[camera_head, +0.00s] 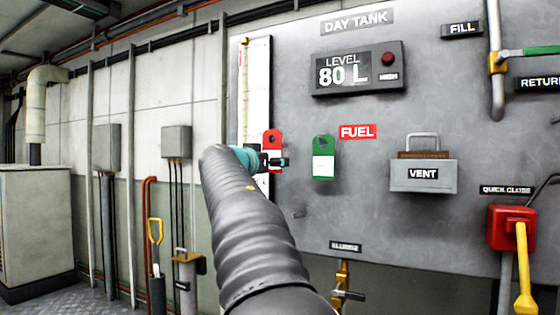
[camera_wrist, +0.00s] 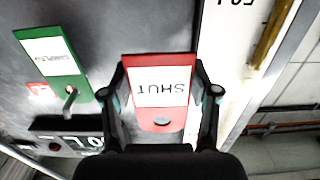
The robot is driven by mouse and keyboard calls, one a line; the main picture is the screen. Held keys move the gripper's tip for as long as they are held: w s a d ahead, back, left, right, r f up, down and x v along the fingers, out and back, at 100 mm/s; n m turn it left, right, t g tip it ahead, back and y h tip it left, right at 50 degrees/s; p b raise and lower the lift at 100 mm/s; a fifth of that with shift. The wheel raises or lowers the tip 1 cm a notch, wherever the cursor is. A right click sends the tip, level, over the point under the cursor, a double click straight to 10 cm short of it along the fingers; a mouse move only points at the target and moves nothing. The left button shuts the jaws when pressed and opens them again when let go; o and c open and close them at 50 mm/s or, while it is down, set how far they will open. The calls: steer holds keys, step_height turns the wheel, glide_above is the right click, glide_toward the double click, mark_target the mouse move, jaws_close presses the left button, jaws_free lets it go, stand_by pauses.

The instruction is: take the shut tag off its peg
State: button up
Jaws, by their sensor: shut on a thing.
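The red shut tag (camera_head: 272,138) has a white label and a hole at one end. In the wrist view the tag (camera_wrist: 145,116) is upside down and the label reads SHUT. My gripper (camera_head: 275,162) is shut on it; in the wrist view a finger lies along each side edge. The tag is at the left part of the grey day tank panel, in front of the white level gauge strip. No peg shows clearly in its hole, and I cannot tell whether the tag touches the panel.
A green tag (camera_head: 323,160) hangs to the right on a peg, which shows in the wrist view. The red FUEL label (camera_head: 358,132) is beside it. A small bare peg (camera_head: 298,213) sticks out lower down. A grey VENT box (camera_head: 423,176) and level display (camera_head: 358,70) stand out farther right.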

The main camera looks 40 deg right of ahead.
steer(key=shift+b+v, duration=0.7)
steer(key=shift+v, duration=0.6)
